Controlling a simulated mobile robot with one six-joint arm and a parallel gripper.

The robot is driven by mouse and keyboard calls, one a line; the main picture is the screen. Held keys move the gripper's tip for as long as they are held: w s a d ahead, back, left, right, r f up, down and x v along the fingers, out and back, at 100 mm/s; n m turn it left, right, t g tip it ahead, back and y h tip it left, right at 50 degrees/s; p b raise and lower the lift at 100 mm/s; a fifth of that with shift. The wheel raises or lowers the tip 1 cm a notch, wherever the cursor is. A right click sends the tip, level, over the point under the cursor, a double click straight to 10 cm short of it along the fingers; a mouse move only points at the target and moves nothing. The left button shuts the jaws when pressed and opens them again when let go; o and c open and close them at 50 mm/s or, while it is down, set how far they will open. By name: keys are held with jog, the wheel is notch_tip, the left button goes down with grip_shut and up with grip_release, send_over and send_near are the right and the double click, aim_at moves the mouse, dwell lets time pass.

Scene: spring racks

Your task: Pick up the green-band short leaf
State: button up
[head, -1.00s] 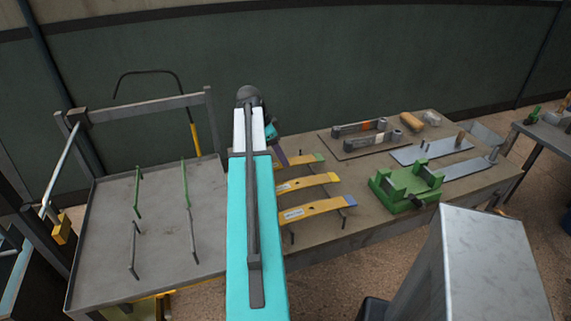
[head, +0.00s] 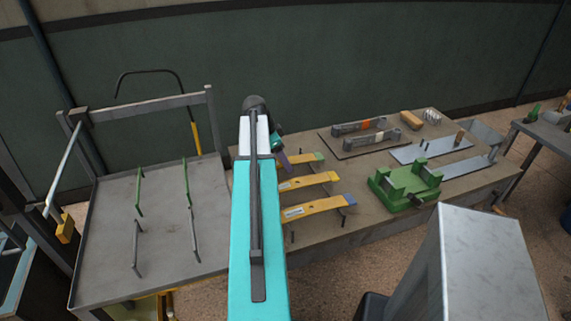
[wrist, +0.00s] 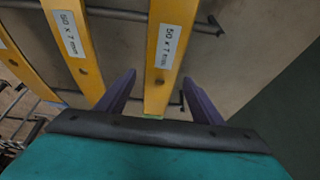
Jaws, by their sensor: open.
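The green-band short leaf (head: 305,158) is a yellow strip with a green right end, the farthest of three leaves on the bench posts. In the wrist view its labelled body (wrist: 165,50) runs between my fingers, and a sliver of green shows at its near end. My gripper (wrist: 158,78) is open, with one purple finger on each side of this leaf and gaps to both.
Two more yellow leaves lie nearer, a middle one (head: 309,181) and a front one with a blue end (head: 315,208). A green fixture (head: 405,187) stands to the right. A grey tray table with upright hooks (head: 160,255) is on the left.

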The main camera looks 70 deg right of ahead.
jog(key=c, duration=1.5)
jog(key=shift+r, duration=0.15)
jog(key=shift+r+b, duration=0.8)
jog(key=shift+r, duration=0.75)
jog(key=w+a+b, duration=0.1)
jog(key=a, duration=0.4)
jog(key=w+a+r+b, duration=0.1)
jog(key=a, duration=0.4)
jog(key=w+a+b, duration=0.1)
jog(key=a+b, duration=0.1)
jog(key=a, duration=0.3)
jog(key=shift+w+a+r, duration=0.2)
jog(key=shift+a+r, duration=0.1)
jog(key=shift+r, duration=0.05)
